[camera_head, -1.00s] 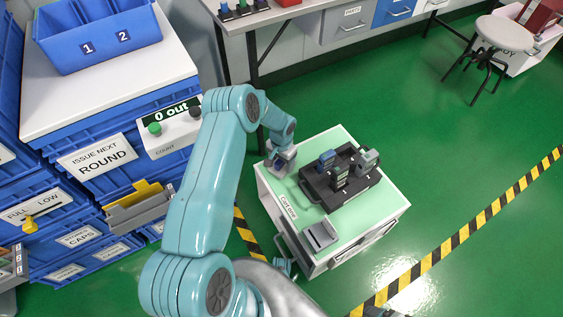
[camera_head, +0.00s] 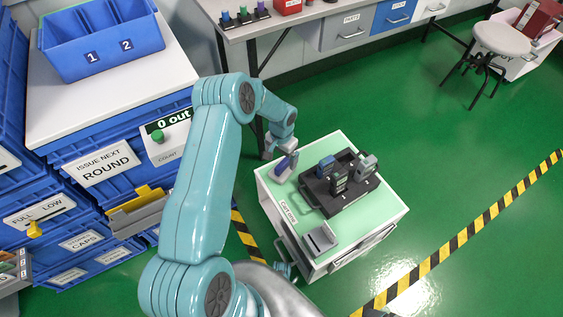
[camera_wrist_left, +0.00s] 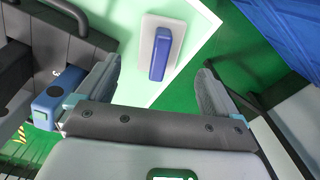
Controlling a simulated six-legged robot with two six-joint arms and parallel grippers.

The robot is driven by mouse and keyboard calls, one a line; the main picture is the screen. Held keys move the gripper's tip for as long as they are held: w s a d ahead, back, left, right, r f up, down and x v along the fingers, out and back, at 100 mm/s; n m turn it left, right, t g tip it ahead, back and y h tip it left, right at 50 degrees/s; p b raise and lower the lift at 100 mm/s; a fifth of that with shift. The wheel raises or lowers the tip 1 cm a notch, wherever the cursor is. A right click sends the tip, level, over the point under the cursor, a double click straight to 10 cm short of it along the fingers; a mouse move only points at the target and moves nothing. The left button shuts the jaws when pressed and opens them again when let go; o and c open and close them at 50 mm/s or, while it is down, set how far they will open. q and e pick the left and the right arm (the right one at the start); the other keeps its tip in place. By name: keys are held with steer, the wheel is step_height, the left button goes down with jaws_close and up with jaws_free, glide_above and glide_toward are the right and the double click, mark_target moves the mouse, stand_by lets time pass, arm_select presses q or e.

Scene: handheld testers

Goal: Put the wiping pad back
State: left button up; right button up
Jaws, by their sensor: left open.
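The wiping pad (camera_wrist_left: 155,35) is a pale rectangular plate with a blue handle, seen in the left wrist view. It lies flat near the edge of the cart's green top. In the head view its blue handle (camera_head: 286,165) shows at the cart's left corner, just below my left gripper (camera_head: 279,151). In the left wrist view the two grey fingers of my left gripper (camera_wrist_left: 158,86) are spread wide with nothing between them. The pad appears beyond the fingertips, apart from them. My right gripper is not in view.
The cart (camera_head: 350,225) carries a black tray (camera_head: 350,200) with several handheld testers, close beside the gripper, and a grey holder (camera_head: 320,240) at the front. Blue crates and a white-topped cabinet (camera_head: 60,115) stand at left. The green floor (camera_head: 420,150) to the right is open.

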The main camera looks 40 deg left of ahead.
mark_target(282, 165)
arm_select(q)
step_height(282, 165, up, 5)
steer(key=shift+f+p, duration=0.2)
steer(key=shift+p, duration=0.15)
steer(key=shift+d+r, duration=0.15)
steer(key=shift+d, duration=0.05)
steer(key=s+d+f+h, duration=0.1)
steer(key=s+d+f, duration=0.15)
steer(key=d, duration=0.45)
steer(key=s+d+f+h, duration=0.1)
steer(key=s+d, duration=0.2)
steer(key=d, duration=0.4)
steer(key=s+d+f+h, duration=0.1)
steer(key=s+d, duration=0.1)
steer(key=d, duration=0.5)
steer(key=s+d+r+h, duration=0.1)
steer(key=s+d, duration=0.7)
steer(key=s, duration=0.5)
steer(key=shift+d+n, duration=0.2)
steer(key=shift+n, duration=0.2)
steer(key=shift+r, duration=0.1)
step_height(282, 165, up, 20)
steer(key=p, duration=2)
